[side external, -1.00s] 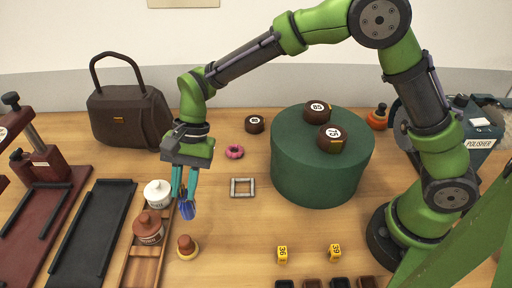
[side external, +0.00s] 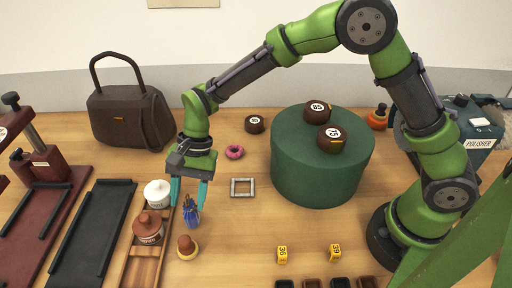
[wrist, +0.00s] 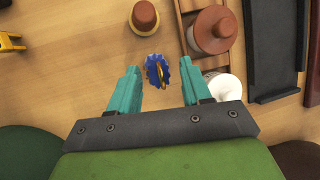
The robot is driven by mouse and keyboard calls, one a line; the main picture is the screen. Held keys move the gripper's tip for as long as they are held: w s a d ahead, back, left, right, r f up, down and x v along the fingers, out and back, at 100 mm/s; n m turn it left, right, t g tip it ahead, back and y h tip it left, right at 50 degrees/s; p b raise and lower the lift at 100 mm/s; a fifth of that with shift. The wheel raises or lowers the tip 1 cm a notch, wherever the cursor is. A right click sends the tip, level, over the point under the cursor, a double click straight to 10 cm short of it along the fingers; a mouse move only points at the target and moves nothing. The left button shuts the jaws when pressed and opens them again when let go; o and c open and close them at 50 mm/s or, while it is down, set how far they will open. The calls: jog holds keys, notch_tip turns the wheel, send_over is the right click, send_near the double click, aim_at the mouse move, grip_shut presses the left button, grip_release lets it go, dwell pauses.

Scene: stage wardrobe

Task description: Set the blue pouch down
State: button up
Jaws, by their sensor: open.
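The blue pouch (side external: 191,217) stands on the wooden table, right of the jar tray and just behind a small brown-topped stopper. In the wrist view the pouch (wrist: 157,71) shows from above, with a scalloped blue rim and a yellow band, between and a little beyond the fingertips. My gripper (side external: 188,200) is open, its teal fingers pointing down around the pouch's upper part. In the wrist view my gripper (wrist: 163,78) shows a gap on both sides of the pouch. Whether the pouch's base is fully flat on the table is hard to tell.
The brown-topped stopper (side external: 187,247) is close in front. A wooden tray (side external: 139,268) holds a brown-lidded jar (side external: 149,228) and a white jar (side external: 157,193) to the left. A grey square frame (side external: 243,187) lies to the right. Table between it and the yellow tags (side external: 282,254) is clear.

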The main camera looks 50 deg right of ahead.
jog(key=s+d+r+n+t, duration=0.1)
jog(key=d+r, duration=0.5)
jog(key=r, duration=0.2)
jog(key=s+d+r+t, duration=0.1)
jog(key=d+r, duration=0.4)
jog(key=r, duration=0.3)
jog(key=s+d+r+n+t+h, duration=0.1)
jog(key=s+d+n+t, duration=0.3)
jog(key=s+d, duration=0.9)
jog(key=d+t+h, duration=0.1)
jog(key=t, duration=0.1)
jog(key=shift+s+r+t+h, duration=0.15)
jog(key=shift+r+t+h, duration=0.15)
jog(key=shift+r+h, duration=0.1)
